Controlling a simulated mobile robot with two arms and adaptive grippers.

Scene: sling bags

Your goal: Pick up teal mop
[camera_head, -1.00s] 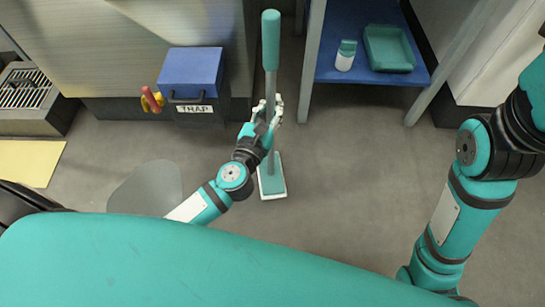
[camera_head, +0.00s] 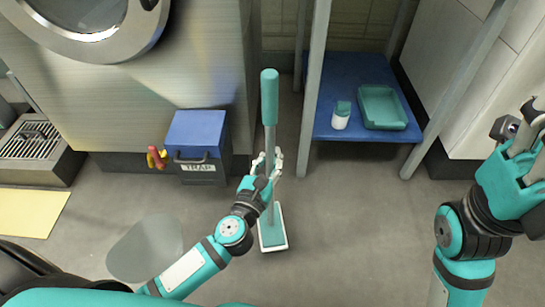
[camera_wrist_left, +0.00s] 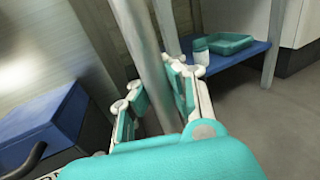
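The teal mop (camera_head: 270,95) stands upright on the floor in the head view. It has a teal grip on top, a grey pole and a flat teal head with a white edge (camera_head: 272,232) at the bottom. My left gripper (camera_head: 268,162) is around the middle of the pole. My right gripper (camera_head: 530,150) is at the right edge, away from the mop, and partly cut off.
A blue-lidded TRAP box (camera_head: 197,135) stands left of the mop. Right of it is a shelf with a blue board (camera_head: 345,125), holding a teal tray (camera_head: 382,108) and a small bottle (camera_head: 341,115). A grey floor patch (camera_head: 145,248) lies left; floor at right is bare.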

